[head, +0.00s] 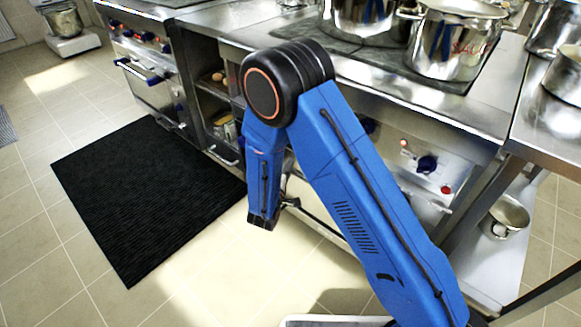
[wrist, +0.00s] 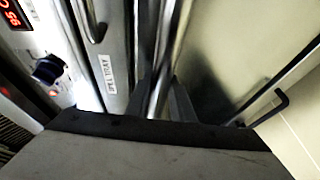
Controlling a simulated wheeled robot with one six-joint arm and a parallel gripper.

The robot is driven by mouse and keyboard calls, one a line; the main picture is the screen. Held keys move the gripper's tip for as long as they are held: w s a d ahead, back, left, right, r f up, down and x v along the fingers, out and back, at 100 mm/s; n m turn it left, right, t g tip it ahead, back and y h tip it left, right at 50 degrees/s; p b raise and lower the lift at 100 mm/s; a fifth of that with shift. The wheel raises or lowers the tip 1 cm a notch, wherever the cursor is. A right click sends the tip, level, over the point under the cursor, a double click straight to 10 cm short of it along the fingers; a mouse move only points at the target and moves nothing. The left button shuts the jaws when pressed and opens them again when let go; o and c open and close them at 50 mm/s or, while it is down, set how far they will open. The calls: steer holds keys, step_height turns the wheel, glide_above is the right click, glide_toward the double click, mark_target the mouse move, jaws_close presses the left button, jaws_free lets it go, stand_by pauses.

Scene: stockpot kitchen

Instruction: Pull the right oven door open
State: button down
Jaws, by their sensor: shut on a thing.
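The steel panel of the right oven door (wrist: 225,50) fills the right half of the wrist view, with its bar handle (wrist: 176,35) along the upper edge. My gripper (wrist: 165,88) is shut on this handle, with one dark finger on each side of the bar. In the head view my blue arm crosses in front of the right range and hides most of the door and the handle. I see no clear gap at the door's edge, but cannot tell whether it is fully closed.
A spill tray (wrist: 115,40) with its own handle sits beside the door handle. A blue knob (wrist: 47,69) and red display (wrist: 10,14) lie beyond it. Steel pots (head: 452,40) stand on the range. A black mat (head: 145,190) lies on the tiled floor at left.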

steer(key=s+a+f+t, duration=0.1)
steer(key=s+a+f, duration=0.5)
steer(key=s+f, duration=0.3)
steer(key=s+a+f, duration=0.6)
steer(key=s+f, duration=0.1)
steer(key=f, duration=0.4)
step_height(320, 180, down, 12)
steer(key=a+n+t+h, duration=0.1)
steer(key=n+t, duration=0.1)
steer(key=t, duration=0.2)
steer(key=shift+s+n, duration=0.3)
steer(key=shift+s, duration=0.05)
steer(key=c, duration=1.6)
jaws_free()
steer(key=shift+o, duration=0.2)
